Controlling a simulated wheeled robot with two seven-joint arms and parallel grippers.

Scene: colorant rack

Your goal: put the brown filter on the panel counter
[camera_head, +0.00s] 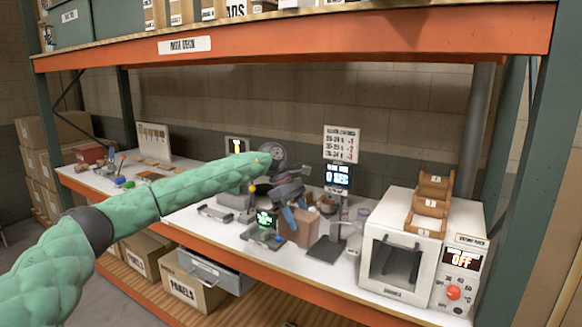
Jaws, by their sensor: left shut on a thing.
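My left arm comes in from the left, and my left gripper (297,217) is over the middle of the white counter (190,214). Its fingers point down and are shut on a brown, boxy piece (299,231), which looks like the brown filter. The fingers and the clutter partly hide the piece. I cannot tell whether it touches the counter. My right gripper is not in view.
A white oven-like box (401,262) with a red-knob control panel (457,280) and a wooden stepped rack (431,207) fills the right end. A small display (338,178) stands behind the gripper. An orange shelf beam (300,42) crosses above.

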